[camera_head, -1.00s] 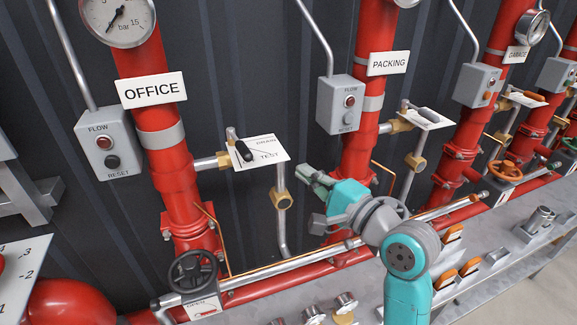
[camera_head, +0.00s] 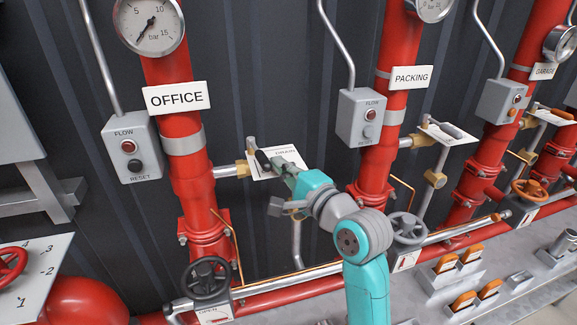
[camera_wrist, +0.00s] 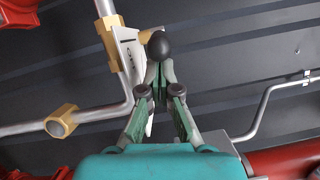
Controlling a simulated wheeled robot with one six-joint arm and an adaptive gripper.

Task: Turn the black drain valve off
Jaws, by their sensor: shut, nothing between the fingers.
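The black drain valve handle (camera_head: 262,159) sits at the office pipe's side branch, in front of a white DRAIN label plate (camera_head: 289,155). In the wrist view its rounded black end (camera_wrist: 158,45) shows just past my fingertips. My gripper (camera_head: 278,166) is shut and empty, with its tips right beside the handle; I cannot tell whether they touch it. In the wrist view my gripper (camera_wrist: 160,75) has its fingertips together just below the black end. My fingers partly hide the label plate.
The red office riser (camera_head: 187,170) stands to the left and the packing riser (camera_head: 377,150) to the right. A brass fitting (camera_wrist: 60,121) joins the drain pipe. A black handwheel (camera_head: 205,278) is low at the left. A grey FLOW box (camera_head: 131,148) hangs higher up.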

